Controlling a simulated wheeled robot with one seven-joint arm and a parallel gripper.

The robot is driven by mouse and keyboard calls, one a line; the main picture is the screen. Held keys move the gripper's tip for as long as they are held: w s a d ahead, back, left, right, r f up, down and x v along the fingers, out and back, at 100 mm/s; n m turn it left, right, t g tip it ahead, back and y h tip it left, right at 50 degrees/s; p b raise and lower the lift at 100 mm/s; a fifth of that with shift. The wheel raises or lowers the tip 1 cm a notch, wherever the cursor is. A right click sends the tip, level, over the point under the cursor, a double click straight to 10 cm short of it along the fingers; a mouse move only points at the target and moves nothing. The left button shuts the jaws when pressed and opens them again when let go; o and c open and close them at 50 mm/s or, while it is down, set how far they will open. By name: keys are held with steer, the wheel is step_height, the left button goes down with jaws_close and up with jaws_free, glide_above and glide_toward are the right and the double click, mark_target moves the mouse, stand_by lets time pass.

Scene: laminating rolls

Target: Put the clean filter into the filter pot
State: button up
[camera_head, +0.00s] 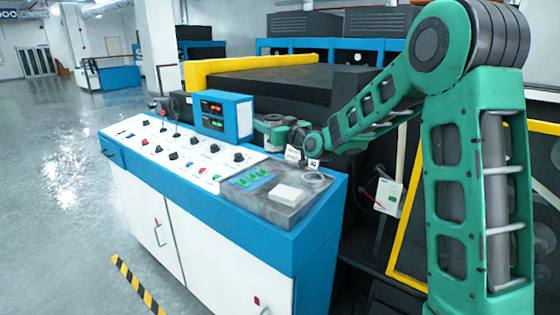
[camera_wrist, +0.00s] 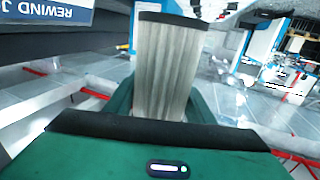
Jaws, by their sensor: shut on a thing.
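A pale grey pleated filter (camera_wrist: 167,65) with a dark end cap stands out from my gripper (camera_wrist: 162,108) in the wrist view. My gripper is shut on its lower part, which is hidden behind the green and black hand. A round grey ring (camera_head: 314,178) on the console's grey right panel may be the filter pot's rim, but I cannot tell. The gripper is apart from it, up and left.
The blue and white console (camera_head: 215,215) carries knobs and buttons. A white box (camera_head: 286,194) and green pieces (camera_head: 251,177) lie on its right end. A blue display box (camera_head: 224,116) stands at its far side. Small white tags hang near my wrist. A yellow-framed machine (camera_head: 405,235) is at right.

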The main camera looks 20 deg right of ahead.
steer(key=shift+s+d+f, duration=0.6)
steer(key=shift+s+f, duration=0.55)
steer(key=shift+f, duration=0.25)
steer(key=shift+s+d+f, duration=0.55)
steer(key=shift+s+f, duration=0.6)
steer(key=shift+f, duration=0.2)
steer(key=shift+s+d+f, duration=0.6)
steer(key=shift+s+f, duration=0.55)
steer(key=shift+f, duration=0.25)
steer(key=o, duration=1.2)
steer(key=shift+c, duration=0.2)
